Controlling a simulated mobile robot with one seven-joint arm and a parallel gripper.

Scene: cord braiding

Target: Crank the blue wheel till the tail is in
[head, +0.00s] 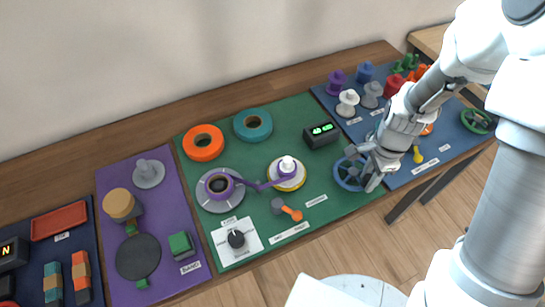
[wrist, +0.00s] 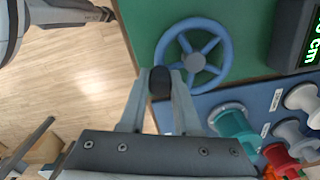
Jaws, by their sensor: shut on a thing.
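The blue wheel (head: 341,178) lies flat on the green mat (head: 240,255). In the wrist view the blue wheel (wrist: 219,36) shows its spokes and grey hub. My gripper (head: 366,168) is over the wheel's right side in the head view and hides part of it. In the wrist view my gripper (wrist: 159,83) is shut on the dark crank knob (wrist: 159,77) at the wheel's rim. A purple cord (head: 256,184) runs from a grey reel (head: 214,204) to a spool (head: 287,168) on a yellow-rimmed disc. Its loose end is not distinct.
A black display (head: 322,134) with green digits stands behind the wheel. An orange ring (head: 203,142) and a teal ring (head: 253,124) lie at the back. A dial plate (head: 236,240) is at the front. Several spools crowd the blue mat (head: 433,161) on the right.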

